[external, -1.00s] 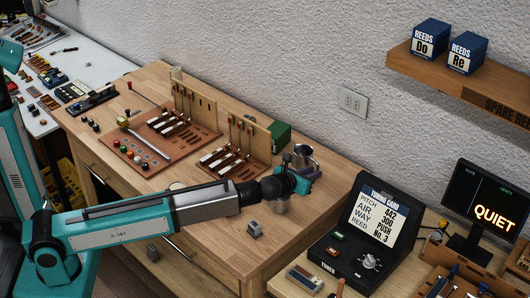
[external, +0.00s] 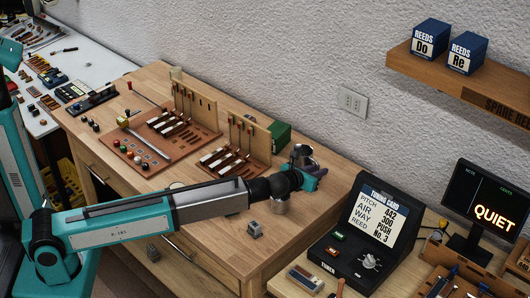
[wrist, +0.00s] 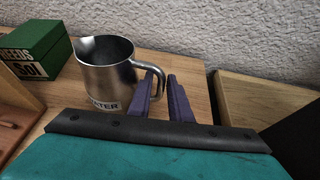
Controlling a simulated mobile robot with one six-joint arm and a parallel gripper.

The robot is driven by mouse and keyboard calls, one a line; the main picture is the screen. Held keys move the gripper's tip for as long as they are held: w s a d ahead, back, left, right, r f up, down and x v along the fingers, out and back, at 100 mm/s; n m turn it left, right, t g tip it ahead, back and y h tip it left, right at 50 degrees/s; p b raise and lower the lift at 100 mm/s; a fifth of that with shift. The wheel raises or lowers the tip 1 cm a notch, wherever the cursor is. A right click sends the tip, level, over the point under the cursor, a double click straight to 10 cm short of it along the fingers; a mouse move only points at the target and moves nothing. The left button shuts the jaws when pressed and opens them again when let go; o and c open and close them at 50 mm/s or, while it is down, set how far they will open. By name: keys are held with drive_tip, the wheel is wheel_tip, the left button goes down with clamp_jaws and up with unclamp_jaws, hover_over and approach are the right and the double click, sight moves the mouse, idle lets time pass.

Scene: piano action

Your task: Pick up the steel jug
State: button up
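The steel jug (wrist: 106,76) stands upright on the wooden bench, with a "WATER" label low on its side and its handle (wrist: 162,78) toward the right. In the external view the jug (external: 300,152) is partly hidden behind my gripper (external: 308,168). In the wrist view my gripper (wrist: 162,84) has its two purple fingers apart at the handle. The left finger overlaps the handle loop, and the handle's outer edge shows in the gap between the fingers. I cannot tell whether either finger touches it.
A green reeds box (wrist: 34,50) stands left of the jug, and the wall is close behind. A tool rack (external: 238,142) stands to the left on the bench. A small grey block (external: 255,229) lies near the front edge. The black tuning unit (external: 362,238) is to the right.

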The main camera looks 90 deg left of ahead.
drive_tip(key=shift+x, duration=1.8)
drive_tip(key=shift+r, duration=0.1)
clamp_jaws()
